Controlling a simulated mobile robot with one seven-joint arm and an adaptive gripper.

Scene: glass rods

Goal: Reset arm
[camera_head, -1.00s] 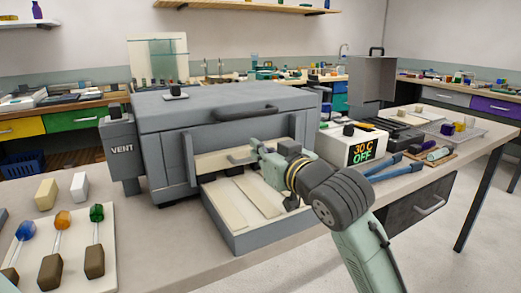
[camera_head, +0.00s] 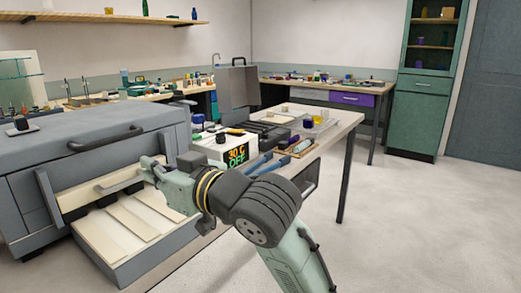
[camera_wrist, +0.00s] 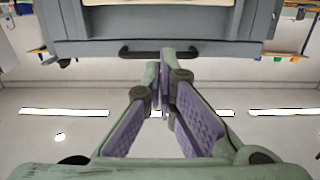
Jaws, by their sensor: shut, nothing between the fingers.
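My arm reaches from the bottom of the head view toward the grey kiln-like box (camera_head: 90,160) at the left. My gripper (camera_head: 150,168) is in front of the box's open front, above the pale slabs in its pulled-out tray (camera_head: 180,235). In the wrist view my gripper (camera_wrist: 163,62) shows its two fingers brought together at the tips, with nothing between them. The box's dark handle (camera_wrist: 160,50) shows just beyond the fingertips in that view. Whether the gripper touches the box cannot be told.
A controller reading "30 C OFF" (camera_head: 236,154) stands right of the box. Blue-handled tongs (camera_head: 268,163) and a small tray of items (camera_head: 297,147) lie on the same table. Open floor (camera_head: 420,220) spreads to the right, with a green cabinet (camera_head: 418,105) at the back.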

